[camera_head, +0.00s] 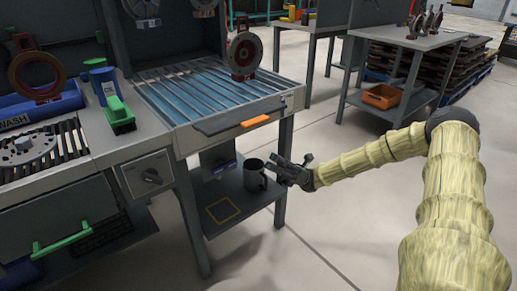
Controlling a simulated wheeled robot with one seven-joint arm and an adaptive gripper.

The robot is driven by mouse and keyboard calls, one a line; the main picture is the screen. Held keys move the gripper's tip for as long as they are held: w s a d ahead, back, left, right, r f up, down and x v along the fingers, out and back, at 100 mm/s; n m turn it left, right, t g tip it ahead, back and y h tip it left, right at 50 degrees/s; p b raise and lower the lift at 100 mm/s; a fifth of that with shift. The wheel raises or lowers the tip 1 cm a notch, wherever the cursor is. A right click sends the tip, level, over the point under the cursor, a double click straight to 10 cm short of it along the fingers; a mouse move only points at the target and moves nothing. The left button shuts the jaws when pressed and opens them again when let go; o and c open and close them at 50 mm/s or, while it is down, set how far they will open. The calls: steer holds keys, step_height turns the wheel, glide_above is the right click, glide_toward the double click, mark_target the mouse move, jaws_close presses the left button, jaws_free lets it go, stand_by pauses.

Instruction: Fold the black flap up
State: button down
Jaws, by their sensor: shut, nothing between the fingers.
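The black flap (222,118) is a thin dark panel at the front edge of the slatted roller table (180,90). It juts out roughly level and carries an orange grip (255,121) toward its right end. My gripper (281,167) is below and to the right of the flap, apart from it, and points left. Its fingers are shut and empty. It is close to the right side of a dark mug (255,175); I cannot tell whether they touch.
The mug stands on a lower shelf (235,205) marked with a yellow square. A wheel-like disc (244,54) stands on the roller table. A green brush (118,113) and a blue wash bin (40,108) are at left. Open floor (340,190) lies to the right.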

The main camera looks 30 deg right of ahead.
steer(key=d, duration=0.1)
steer(key=b, duration=0.2)
glide_toward(248, 127)
steer(key=shift+w+a+r, duration=0.25)
steer(key=shift+a+r, duration=0.3)
steer(key=shift+a, duration=0.35)
steer(key=shift+w+a+r, duration=0.2)
steer(key=shift+a+r, duration=0.35)
steer(key=shift+a, duration=0.3)
steer(key=shift+r+t+p, duration=0.25)
steer(key=shift+t+p, duration=0.05)
steer(key=shift+s+r+m+p, duration=0.1)
steer(key=shift+m+p, duration=0.4)
